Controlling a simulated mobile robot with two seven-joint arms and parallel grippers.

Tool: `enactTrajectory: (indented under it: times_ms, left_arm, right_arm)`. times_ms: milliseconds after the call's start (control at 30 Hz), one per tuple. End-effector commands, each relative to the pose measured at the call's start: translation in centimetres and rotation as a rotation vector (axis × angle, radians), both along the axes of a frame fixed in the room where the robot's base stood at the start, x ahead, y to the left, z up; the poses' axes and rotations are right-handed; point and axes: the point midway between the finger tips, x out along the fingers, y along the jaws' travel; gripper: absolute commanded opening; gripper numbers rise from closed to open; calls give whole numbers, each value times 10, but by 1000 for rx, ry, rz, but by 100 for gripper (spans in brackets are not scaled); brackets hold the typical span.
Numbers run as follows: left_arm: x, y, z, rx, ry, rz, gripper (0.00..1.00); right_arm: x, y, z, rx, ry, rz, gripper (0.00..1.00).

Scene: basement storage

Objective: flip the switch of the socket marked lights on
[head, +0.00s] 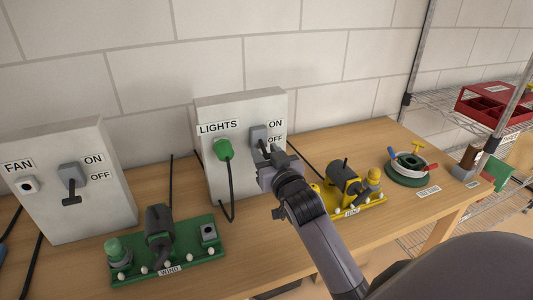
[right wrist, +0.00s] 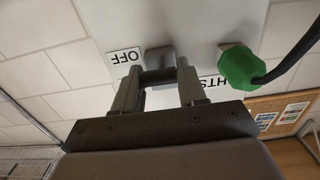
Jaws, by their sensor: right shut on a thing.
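The socket box marked LIGHTS (head: 238,105) stands upright on the wooden bench against the wall. A green plug (head: 223,149) with a black cord sits in its left side; the plug also shows in the right wrist view (right wrist: 240,68). Its grey switch (head: 259,135) is at the right, beside the ON and OFF labels. My right gripper (head: 270,160) is in front of this switch. In the right wrist view its fingers (right wrist: 160,88) are around the dark switch lever (right wrist: 158,76), shut on it. The lever is mostly hidden in the head view. My left gripper is not in view.
A FAN socket box (head: 65,180) with its lever down stands at the left. A green board with a motor (head: 170,255) lies in front, and a yellow device (head: 345,185) lies right of the LIGHTS box.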

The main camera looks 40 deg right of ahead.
Motion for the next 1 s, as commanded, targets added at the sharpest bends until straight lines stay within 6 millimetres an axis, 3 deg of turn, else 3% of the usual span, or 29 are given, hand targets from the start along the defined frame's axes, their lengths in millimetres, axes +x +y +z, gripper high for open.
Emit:
enactTrajectory:
  times_ms: [333,1000]
  left_arm:
    - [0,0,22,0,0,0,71]
    - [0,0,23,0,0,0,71]
  right_arm:
    - [-1,1,14,42,177,1,10]
    - [3,0,39,165,681,2,10]
